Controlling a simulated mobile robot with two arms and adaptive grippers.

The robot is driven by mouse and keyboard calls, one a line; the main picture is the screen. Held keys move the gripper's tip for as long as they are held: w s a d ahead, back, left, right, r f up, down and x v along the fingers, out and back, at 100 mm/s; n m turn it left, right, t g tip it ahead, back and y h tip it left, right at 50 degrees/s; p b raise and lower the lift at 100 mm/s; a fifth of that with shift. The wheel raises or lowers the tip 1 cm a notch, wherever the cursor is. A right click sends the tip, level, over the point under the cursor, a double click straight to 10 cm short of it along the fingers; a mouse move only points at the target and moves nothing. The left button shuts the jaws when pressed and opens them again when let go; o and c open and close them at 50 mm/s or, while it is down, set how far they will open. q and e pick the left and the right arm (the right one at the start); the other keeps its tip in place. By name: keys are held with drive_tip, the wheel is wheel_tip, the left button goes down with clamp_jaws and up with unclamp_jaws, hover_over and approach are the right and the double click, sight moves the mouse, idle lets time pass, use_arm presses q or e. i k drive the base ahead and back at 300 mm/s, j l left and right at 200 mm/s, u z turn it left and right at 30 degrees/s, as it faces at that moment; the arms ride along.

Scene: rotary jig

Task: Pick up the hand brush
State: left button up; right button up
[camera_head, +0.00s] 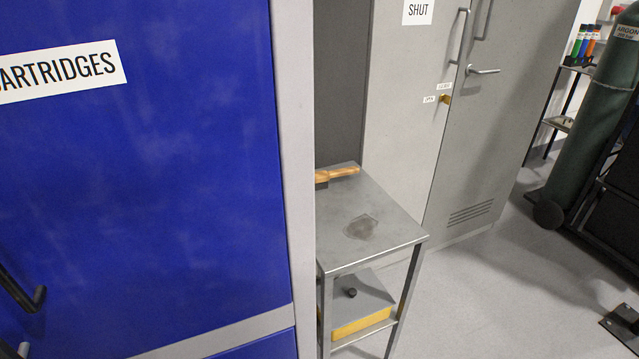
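The hand brush (340,173) lies near the back left corner of the top of a small metal table (395,232). Its light wooden handle points to the right, and a dark part shows at its left end. The pale post at the edge of the blue cabinet partly hides that left end. Neither of my grippers can be made out in the head view.
A large blue cabinet (150,190) fills the left side. Grey lockers (470,130) stand behind the table. A green gas cylinder (590,130) stands right. Floor between is clear.

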sight(321, 178)
drive_tip(key=i+l+u, duration=0.1)
drive_tip(key=l, duration=0.2)
drive_tip(key=i+l+u, duration=0.1)
drive_tip(key=l, duration=0.2)
drive_tip(key=i+l, duration=0.2)
drive_tip(key=i+l+u, duration=0.15)
drive_tip(key=l, duration=0.25)
